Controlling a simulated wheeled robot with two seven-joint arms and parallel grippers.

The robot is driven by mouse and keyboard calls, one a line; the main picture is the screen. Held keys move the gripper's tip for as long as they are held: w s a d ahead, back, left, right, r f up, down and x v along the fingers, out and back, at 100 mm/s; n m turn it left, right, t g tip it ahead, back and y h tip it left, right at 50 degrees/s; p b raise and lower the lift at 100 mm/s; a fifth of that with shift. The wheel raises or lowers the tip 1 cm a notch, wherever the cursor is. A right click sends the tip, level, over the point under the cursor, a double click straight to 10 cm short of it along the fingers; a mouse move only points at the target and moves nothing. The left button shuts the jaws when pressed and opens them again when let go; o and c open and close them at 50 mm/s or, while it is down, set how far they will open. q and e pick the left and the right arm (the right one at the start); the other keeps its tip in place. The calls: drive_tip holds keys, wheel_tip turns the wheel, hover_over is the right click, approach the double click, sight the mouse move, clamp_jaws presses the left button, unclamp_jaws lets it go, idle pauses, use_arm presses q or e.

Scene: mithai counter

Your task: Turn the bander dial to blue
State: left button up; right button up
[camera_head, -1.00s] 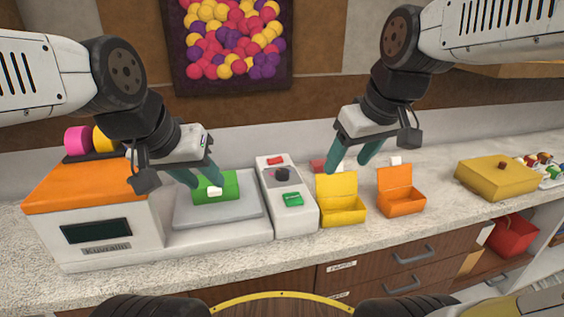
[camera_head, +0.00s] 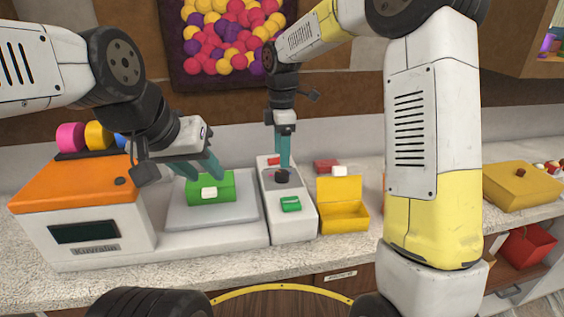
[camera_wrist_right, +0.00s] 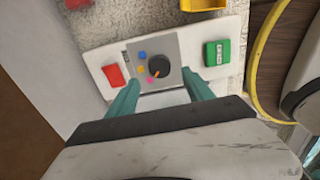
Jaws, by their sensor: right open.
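The bander (camera_head: 291,226) is a pale panel with a red button, a black dial (camera_head: 282,176) and a green button. In the right wrist view the dial (camera_wrist_right: 159,67) has an orange pointer line toward its lower left, near the pink mark (camera_wrist_right: 149,80). The blue mark (camera_wrist_right: 142,55) and an orange-yellow mark (camera_wrist_right: 140,69) lie beside it. My right gripper (camera_head: 283,164) points down over the dial; in the wrist view its open fingers (camera_wrist_right: 161,83) are spread on either side, not closed on it.
The green box (camera_head: 211,188) sits on the grey scale plate (camera_head: 240,213). An orange-topped machine (camera_head: 75,185) stands left. A yellow open box (camera_head: 343,215) is just right of the bander. My right arm hides part of the counter; a yellow closed box (camera_head: 524,186) is farther right.

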sight(282, 173)
wheel_tip(282, 173, down, 6)
drive_tip(key=shift+r, duration=0.1)
clamp_jaws()
idle(0.4)
